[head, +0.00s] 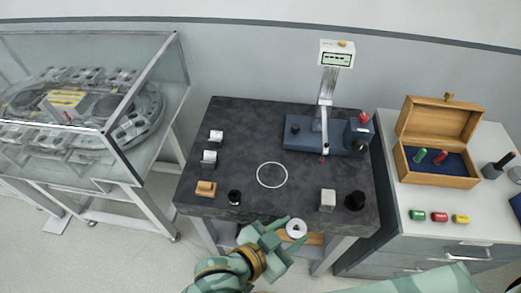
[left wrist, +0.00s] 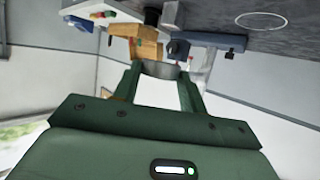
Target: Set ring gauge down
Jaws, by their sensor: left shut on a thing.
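The ring gauge (head: 297,228), a small pale metal ring with a hole, is held between the fingers of my left gripper (head: 285,233) in the head view. The gripper is near the front edge of the dark stone table (head: 250,130). In the left wrist view, the ring gauge (left wrist: 158,70) sits between the two green fingertips (left wrist: 160,82). A thin white circle (head: 259,183) is marked on the table top, farther back and a little left of the gripper. Nothing stands in the circle. My right gripper is not in view.
A blue-based measuring instrument (head: 300,142) stands at the back right of the table. Small metal blocks (head: 209,158), a wooden piece (head: 206,188) and a black cylinder (head: 234,197) are at left. A steel block (head: 327,200) and dark cylinder (head: 355,201) are front right.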

